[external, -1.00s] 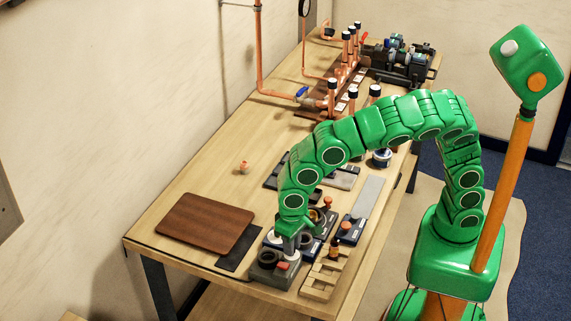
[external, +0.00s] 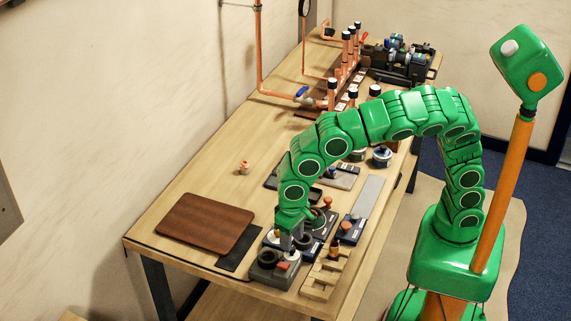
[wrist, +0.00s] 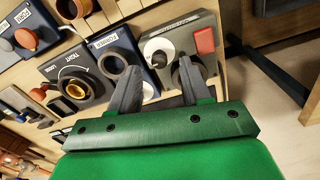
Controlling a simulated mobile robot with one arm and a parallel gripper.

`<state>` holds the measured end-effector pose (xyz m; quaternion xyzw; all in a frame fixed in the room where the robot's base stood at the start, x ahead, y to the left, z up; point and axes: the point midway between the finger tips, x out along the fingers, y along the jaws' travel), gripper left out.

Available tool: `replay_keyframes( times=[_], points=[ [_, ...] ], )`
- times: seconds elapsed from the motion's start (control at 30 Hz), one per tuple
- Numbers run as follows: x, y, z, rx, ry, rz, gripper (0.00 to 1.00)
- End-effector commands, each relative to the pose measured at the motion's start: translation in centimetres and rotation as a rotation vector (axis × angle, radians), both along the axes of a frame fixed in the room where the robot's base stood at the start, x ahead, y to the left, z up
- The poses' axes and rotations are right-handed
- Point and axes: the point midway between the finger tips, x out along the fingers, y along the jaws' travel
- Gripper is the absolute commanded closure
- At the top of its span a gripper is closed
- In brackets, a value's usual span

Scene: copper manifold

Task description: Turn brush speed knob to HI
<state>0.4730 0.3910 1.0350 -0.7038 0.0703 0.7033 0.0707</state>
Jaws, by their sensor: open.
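The grey brush unit (wrist: 211,65) has a white round dial with a dark centre (wrist: 158,47), a black ring-shaped part (wrist: 190,72) and a red block (wrist: 205,40). Its lettering is too small to read, so I cannot tell the knob's setting. The unit is also at the table's near end in the external view (external: 266,279). My gripper (wrist: 157,63) is open, pointing down over this unit. In the wrist view the white dial appears between and just beyond the fingertips, and the right finger partly covers the black ring. I cannot tell whether either finger touches anything. My gripper also shows in the external view (external: 289,240).
A wooden rack (external: 322,279) is at the near right. A brown board (external: 205,222) lies left. Copper pipes (external: 331,93) stand farther back.

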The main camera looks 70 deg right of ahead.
Motion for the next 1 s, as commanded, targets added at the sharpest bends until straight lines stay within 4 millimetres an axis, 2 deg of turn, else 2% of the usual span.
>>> replay_keyframes(
  times=[0.2,0.33,0.87,1.0],
  points=[
    [0.1,0.0,3.4,0.002,-0.002,-0.002,0.53],
    [0.0,0.0,4.8,0.001,-0.002,0.000,0.53],
    [0.0,-0.1,5.1,0.000,0.000,-0.002,0.53],
    [0.5,-1.3,5.9,0.014,-0.007,-0.011,0.53]
  ],
)
